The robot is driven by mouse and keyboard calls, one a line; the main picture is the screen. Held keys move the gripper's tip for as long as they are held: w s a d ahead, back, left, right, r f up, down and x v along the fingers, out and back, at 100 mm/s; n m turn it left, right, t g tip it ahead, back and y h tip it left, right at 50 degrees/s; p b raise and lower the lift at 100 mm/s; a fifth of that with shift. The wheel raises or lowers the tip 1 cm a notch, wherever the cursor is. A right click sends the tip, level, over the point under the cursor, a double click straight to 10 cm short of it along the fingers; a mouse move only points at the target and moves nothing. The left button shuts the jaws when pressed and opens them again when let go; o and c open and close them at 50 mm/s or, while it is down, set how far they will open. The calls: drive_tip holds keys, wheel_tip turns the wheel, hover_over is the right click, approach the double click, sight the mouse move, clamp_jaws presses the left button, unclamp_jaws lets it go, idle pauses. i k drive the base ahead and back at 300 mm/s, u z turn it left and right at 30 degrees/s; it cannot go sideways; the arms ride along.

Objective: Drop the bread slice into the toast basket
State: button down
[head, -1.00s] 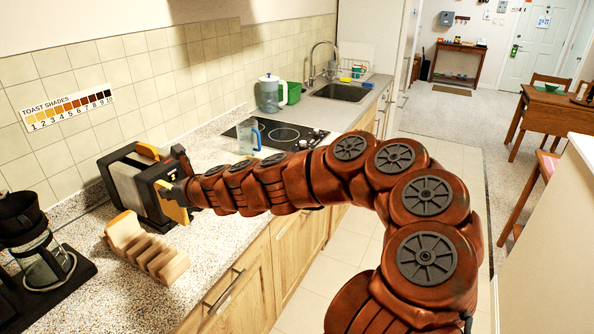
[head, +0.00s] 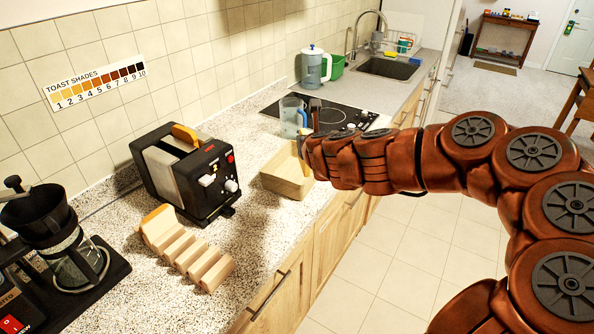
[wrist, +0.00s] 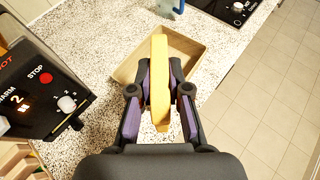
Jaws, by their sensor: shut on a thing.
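My gripper (wrist: 159,88) is shut on a yellow-tan bread slice (wrist: 159,62), seen edge-on in the wrist view. The slice is held upright between the dark fingers and overlaps the toast basket (wrist: 127,70), a light tan open box, in that view. Whether its lower edge is inside the basket cannot be told. In the head view the basket (head: 284,182) stands on the counter right of the toaster, with my gripper (head: 302,150) at its far right side. There my arm hides part of the basket, and the slice is barely visible.
The black toaster (head: 205,180) stands left of the basket with another slice (head: 185,134) in its top. A wooden toast rack (head: 205,262) with a slice (head: 155,215) is in front. A clear blue-handled jug (head: 290,118) and the cooktop (head: 335,117) lie beyond.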

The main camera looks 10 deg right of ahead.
sight(301, 176)
drive_tip(key=u, duration=0.25)
drive_tip(key=k, duration=0.5)
drive_tip(key=u, duration=0.7)
